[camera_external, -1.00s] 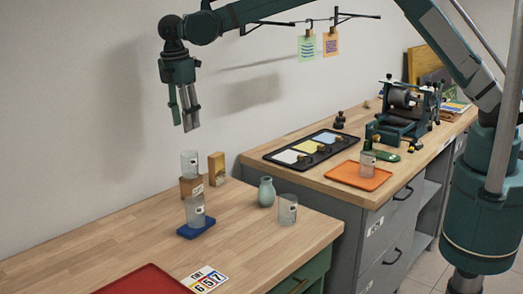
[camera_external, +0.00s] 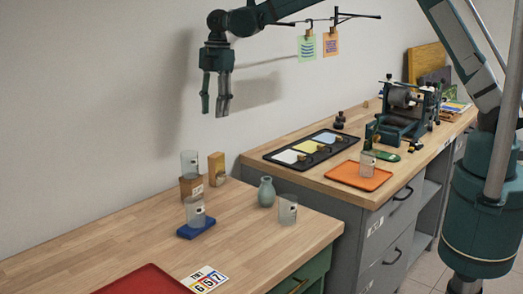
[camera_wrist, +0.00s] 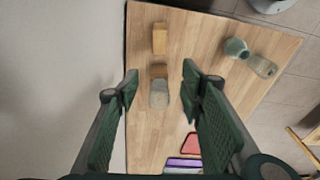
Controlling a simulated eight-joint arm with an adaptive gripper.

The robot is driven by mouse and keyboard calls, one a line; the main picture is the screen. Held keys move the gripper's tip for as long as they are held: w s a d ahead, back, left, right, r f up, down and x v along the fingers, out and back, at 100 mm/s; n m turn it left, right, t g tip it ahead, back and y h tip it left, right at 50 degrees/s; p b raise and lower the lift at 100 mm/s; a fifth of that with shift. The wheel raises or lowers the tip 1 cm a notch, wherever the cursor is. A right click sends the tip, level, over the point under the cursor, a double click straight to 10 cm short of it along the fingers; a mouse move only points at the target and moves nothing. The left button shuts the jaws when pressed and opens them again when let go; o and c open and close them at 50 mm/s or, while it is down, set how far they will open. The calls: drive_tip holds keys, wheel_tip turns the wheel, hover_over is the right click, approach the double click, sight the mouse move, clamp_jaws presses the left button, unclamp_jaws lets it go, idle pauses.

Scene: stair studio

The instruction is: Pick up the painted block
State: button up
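An upright block (camera_external: 216,169) with an ochre-yellow face and wood-coloured sides stands near the wall on the near wooden table; I take it for the painted block. In the wrist view a wood-coloured block (camera_wrist: 159,38) at top centre appears to be the same one. Beside it a wooden block (camera_external: 191,188) carries a clear glass (camera_external: 189,163); the glass also shows in the wrist view (camera_wrist: 159,94). My gripper (camera_external: 215,112) is open and empty, high above the table, pointing down. In the wrist view its fingers (camera_wrist: 158,85) are wide apart.
A pale green vase (camera_external: 266,192) and another glass (camera_external: 288,208) stand to the right. A red tray (camera_external: 140,282) and number card (camera_external: 206,281) lie in front. The table's left side is clear.

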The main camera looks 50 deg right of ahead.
hover_over(215, 171)
drive_tip(key=w+d, duration=0.2)
drive_tip(key=d, duration=0.1)
wheel_tip(215, 171, down, 16)
drive_tip(key=shift+d+f, duration=0.1)
drive_tip(key=shift+f, duration=0.15)
drive_tip(key=shift+f, duration=0.1)
drive_tip(key=shift+a+f, duration=0.25)
drive_tip(key=shift+f, duration=0.9)
drive_tip(key=shift+f, duration=0.1)
drive_tip(key=shift+a+f, duration=0.25)
drive_tip(key=shift+f, duration=1)
drive_tip(key=shift+a+f, duration=0.2)
drive_tip(key=shift+f, duration=1)
drive_tip(key=c, duration=1)
